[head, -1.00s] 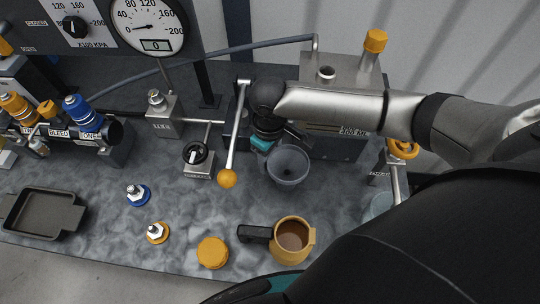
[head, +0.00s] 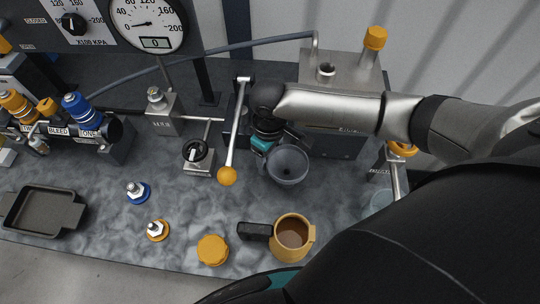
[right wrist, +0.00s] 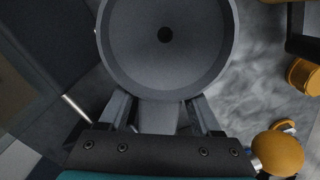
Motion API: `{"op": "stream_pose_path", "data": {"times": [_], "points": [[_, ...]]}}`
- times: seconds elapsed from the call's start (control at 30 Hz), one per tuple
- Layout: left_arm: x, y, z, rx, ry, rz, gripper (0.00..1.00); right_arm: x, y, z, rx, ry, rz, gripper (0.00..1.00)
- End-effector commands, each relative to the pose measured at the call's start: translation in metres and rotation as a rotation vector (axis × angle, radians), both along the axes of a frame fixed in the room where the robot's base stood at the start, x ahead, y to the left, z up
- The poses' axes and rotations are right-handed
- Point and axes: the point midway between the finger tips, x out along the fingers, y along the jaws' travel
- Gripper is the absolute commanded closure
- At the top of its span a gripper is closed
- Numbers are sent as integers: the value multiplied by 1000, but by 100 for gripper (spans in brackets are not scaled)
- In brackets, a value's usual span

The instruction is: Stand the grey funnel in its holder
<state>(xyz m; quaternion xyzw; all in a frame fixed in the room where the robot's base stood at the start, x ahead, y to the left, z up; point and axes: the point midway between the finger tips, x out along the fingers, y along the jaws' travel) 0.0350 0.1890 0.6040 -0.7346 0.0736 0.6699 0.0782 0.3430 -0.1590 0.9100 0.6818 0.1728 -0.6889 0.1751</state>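The grey funnel (head: 288,166) stands mouth up on the bench in the head view, beside the tank's front. In the right wrist view the funnel (right wrist: 165,75) shows its wide bowl and dark central hole from above. My right gripper (head: 277,143) is at the funnel's far left side. In the right wrist view its fingers (right wrist: 161,112) stand apart on either side of a grey tab below the rim, with what look like narrow gaps. The funnel's lower end is hidden. I cannot make out its holder for certain. My left gripper is not in view.
An orange-knobbed lever (head: 227,175) stands close left of the funnel. A mug (head: 292,235) and an orange cap (head: 213,250) are in front. A steel tank (head: 340,72) is behind. A black tray (head: 40,212) lies far left. My right arm covers the right side.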

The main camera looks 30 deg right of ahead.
Motion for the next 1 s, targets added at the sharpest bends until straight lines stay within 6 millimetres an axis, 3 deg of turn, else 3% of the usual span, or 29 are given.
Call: {"op": "stream_pose_path", "data": {"times": [0.17,0.53,0.67,1.0], "points": [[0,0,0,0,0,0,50,0,0,0,0,0,0,16],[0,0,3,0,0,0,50,0,1,10,3,-1,0,16],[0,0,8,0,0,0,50,1,1,34,2,-4,0,16],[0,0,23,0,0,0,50,2,1,115,2,-4,1,16]]}}
